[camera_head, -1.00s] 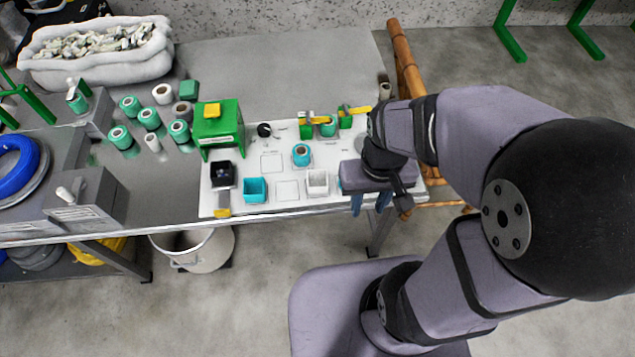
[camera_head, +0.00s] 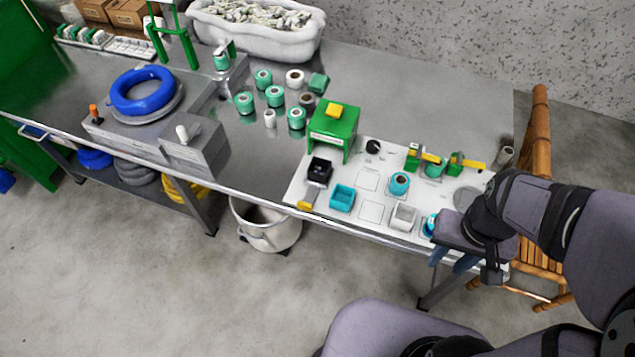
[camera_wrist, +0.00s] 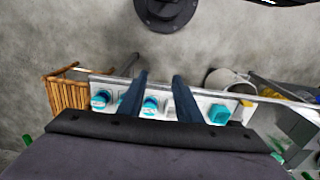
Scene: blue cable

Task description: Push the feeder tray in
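A green housing (camera_head: 333,128) with a yellow block on top stands at the left back of a white board (camera_head: 382,226). A black open-topped tray (camera_head: 319,170) sticks out in front of it, with a yellow piece (camera_head: 306,199) near the board's front edge. This looks like the feeder tray; no label on it is readable. My gripper (camera_head: 453,262) is at the right front edge of the board, well away from the black tray, with its blue fingers pointing down. In the wrist view the fingers (camera_wrist: 160,76) are apart with nothing held between them.
On the board are a cyan box (camera_head: 342,197), a white box (camera_head: 404,217), a cyan spool (camera_head: 399,184) and green stands with yellow levers (camera_head: 424,157). Several spools stand behind left. A bucket (camera_head: 266,224) is below the front edge; a bamboo chair (camera_head: 541,150) stands right.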

